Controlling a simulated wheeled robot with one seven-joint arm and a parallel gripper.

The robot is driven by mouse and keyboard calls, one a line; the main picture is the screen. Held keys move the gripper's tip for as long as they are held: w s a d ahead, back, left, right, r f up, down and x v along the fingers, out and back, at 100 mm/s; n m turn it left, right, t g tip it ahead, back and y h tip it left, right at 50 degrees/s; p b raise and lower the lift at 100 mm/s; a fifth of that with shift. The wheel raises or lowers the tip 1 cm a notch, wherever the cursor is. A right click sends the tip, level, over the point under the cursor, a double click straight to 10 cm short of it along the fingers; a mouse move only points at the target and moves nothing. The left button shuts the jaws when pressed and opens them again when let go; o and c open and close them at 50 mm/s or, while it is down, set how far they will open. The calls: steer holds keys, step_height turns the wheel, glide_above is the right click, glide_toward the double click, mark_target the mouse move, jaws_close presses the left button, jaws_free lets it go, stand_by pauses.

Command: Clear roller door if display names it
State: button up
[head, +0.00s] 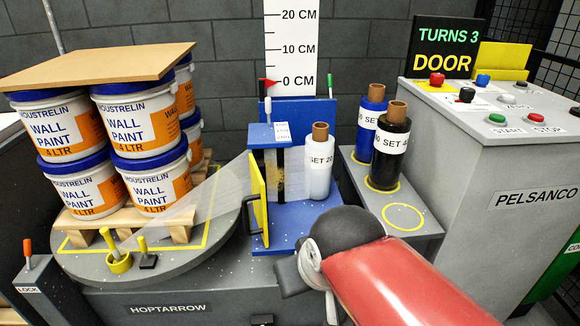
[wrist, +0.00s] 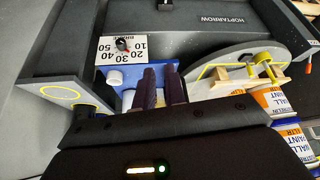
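The display (head: 446,45) reads "TURNS 3" in green and "DOOR" in yellow. The roller door appears to be the upright yellow panel (head: 259,200) with a black handle (head: 248,213), at the left of the blue carriage (head: 300,222). It is seen at a slant; I cannot tell whether it is latched. A translucent film strip (head: 205,203) runs near it toward the pails. A white roll marked SET (head: 318,178) stands on the carriage. My gripper's two dark fingers (wrist: 161,86) are close together in the wrist view, holding nothing visible.
Stacked paint pails (head: 140,120) under a board (head: 95,66) stand on a pallet on the round turntable (head: 165,262). Blue (head: 369,125) and black (head: 390,150) rolls stand on the right shelf, beside an empty yellow ring (head: 403,217). A button console (head: 490,150) stands right.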

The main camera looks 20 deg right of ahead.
steer(key=w+a+h+b, duration=0.1)
steer(key=w+b, duration=0.1)
steer(key=w, duration=0.1)
steer(key=w+a+r+g+h+b, duration=0.1)
steer(key=w+b, duration=0.1)
steer(key=w, duration=0.2)
steer(key=w+r+h+b, duration=0.1)
steer(key=w+b, duration=0.1)
steer(key=w, duration=0.2)
steer(key=shift+a+r, duration=0.2)
steer(key=shift+a, duration=0.2)
jaws_close()
steer(key=m+h+b, duration=0.2)
steer(key=h+b, duration=0.1)
steer(key=b, duration=0.1)
glide_toward(262, 211)
steer(key=v, duration=0.5)
steer(key=x, duration=0.7)
steer(key=b+x, duration=0.1)
steer(key=x, duration=0.2)
steer(key=shift+w+f, duration=0.1)
steer(key=shift+w, duration=0.25)
